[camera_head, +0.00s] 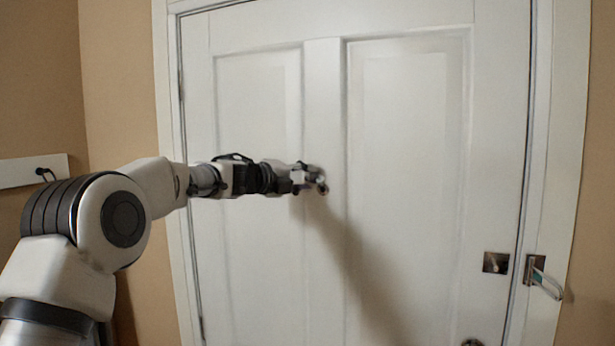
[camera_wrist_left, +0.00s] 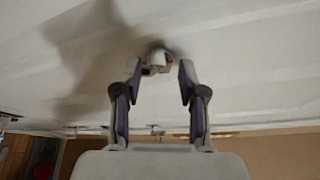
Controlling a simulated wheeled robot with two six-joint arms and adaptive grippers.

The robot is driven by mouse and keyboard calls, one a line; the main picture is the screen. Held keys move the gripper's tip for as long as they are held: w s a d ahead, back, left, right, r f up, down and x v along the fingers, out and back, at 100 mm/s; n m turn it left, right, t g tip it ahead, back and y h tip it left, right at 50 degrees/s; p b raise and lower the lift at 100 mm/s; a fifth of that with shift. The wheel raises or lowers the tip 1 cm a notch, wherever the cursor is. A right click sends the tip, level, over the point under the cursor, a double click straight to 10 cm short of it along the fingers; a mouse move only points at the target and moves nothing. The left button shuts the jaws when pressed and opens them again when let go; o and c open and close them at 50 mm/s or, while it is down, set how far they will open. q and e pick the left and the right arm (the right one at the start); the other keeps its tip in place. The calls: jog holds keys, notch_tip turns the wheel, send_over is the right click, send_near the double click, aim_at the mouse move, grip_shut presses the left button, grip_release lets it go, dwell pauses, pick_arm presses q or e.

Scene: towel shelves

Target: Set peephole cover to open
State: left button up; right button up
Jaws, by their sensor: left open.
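The white door (camera_head: 410,150) stands closed in front of me. My left gripper (camera_head: 312,178) reaches in from the left to the door's middle stile. In the left wrist view the left gripper (camera_wrist_left: 159,72) is open, with one finger on each side of a small peephole fitting (camera_wrist_left: 156,60) on the door. The fitting has a pale rounded body and a brownish part. I cannot tell whether the fingers touch it, or how its cover is set. In the head view the gripper largely hides the fitting. My right gripper is not in view.
A square metal lock plate (camera_head: 496,262) is on the door's right side, with a metal latch (camera_head: 540,274) on the frame beside it. A round knob (camera_head: 472,343) shows at the bottom edge. A white wall strip with a dark hook (camera_head: 45,173) is at left.

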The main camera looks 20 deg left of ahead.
pick_arm(q)
jog(key=v, duration=1.1)
jog(key=shift+s+a, duration=0.25)
jog(key=shift+s, duration=0.05)
jog(key=shift+f, duration=0.1)
